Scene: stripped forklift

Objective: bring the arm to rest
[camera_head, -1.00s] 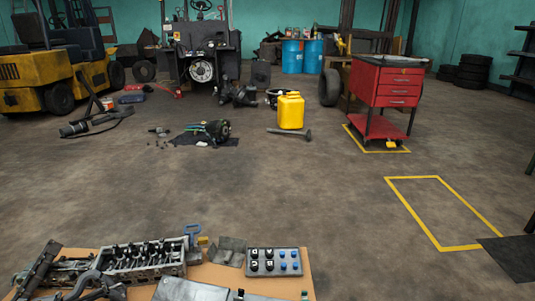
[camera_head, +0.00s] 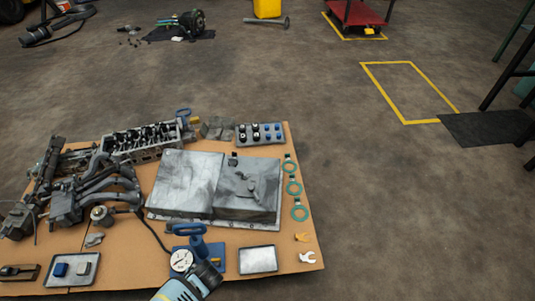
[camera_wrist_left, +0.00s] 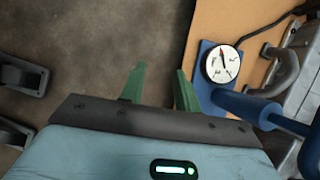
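My left gripper (camera_wrist_left: 159,72) shows in the left wrist view. Its two green fingers stand apart with only bare floor between them, so it is open and empty. The fingers are just off the edge of the cardboard sheet (camera_wrist_left: 212,22), to the left of a round white gauge (camera_wrist_left: 223,64) on a blue base. In the head view a light-blue and dark part of my arm reaches in at the bottom edge, close to the gauge (camera_head: 181,260). No fingertips can be made out there. My right gripper is not in view.
The cardboard (camera_head: 285,240) holds a blue hand pump (camera_head: 190,236), a grey pan (camera_head: 185,185), an engine head (camera_head: 140,140), manifold pipes (camera_head: 95,190), green rings (camera_head: 294,187) and small trays (camera_head: 258,259). Bare floor lies right and beyond, with a yellow-outlined area (camera_head: 432,121).

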